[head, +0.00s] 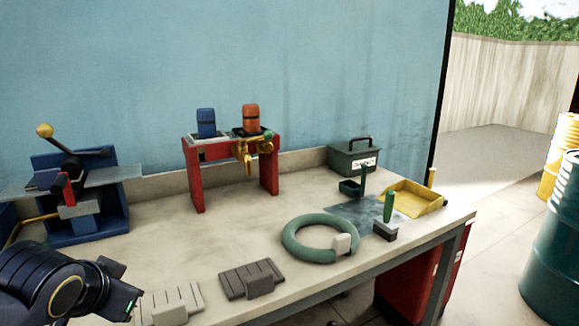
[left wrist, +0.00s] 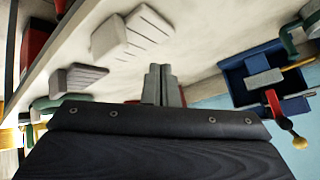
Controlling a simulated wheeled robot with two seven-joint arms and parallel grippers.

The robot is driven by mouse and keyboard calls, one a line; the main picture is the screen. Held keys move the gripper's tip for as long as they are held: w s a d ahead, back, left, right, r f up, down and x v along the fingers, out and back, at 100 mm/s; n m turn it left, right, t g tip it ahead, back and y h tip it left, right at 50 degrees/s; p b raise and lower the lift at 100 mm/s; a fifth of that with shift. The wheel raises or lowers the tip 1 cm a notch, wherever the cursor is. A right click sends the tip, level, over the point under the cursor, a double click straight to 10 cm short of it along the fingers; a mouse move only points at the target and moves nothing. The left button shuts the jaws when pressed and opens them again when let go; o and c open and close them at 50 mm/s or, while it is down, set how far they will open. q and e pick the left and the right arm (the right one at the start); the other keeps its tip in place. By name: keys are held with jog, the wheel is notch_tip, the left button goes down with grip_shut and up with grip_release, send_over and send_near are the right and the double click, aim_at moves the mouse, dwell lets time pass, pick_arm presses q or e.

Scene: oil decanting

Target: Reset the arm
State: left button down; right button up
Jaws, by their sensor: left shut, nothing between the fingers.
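My left arm comes in at the lower left of the head view, with its gripper (head: 130,297) at the front left of the workbench (head: 130,245). In the left wrist view the two grey fingers of my left gripper (left wrist: 162,84) are together, with nothing between them. The gripper is beside a pale grooved block (head: 170,304), which partly lies behind it in the head view; I cannot tell whether they touch. My right gripper is in neither view.
A blue lever press (head: 95,215) stands at the back left. A red stand (head: 196,185) holds a blue and an orange container. A dark grooved block (head: 250,280), green hose ring (head: 290,245), green box (head: 353,158) and yellow tray (head: 415,200) are further right. Drums stand beyond the bench.

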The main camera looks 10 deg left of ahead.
pick_arm(q)
jog(key=s+d+f+n+g+h, duration=0.25)
jog(key=s+d+f+h, duration=0.6)
jog(key=d+f, duration=0.6)
notch_tip(320, 180, up, 17)
jog(key=s+y+p, duration=0.1)
jog(key=p, duration=1.5)
jog(key=shift+s+d+f+y, duration=0.15)
jog(key=shift+s+d+y, duration=0.15)
jog(key=shift+s+y, duration=0.1)
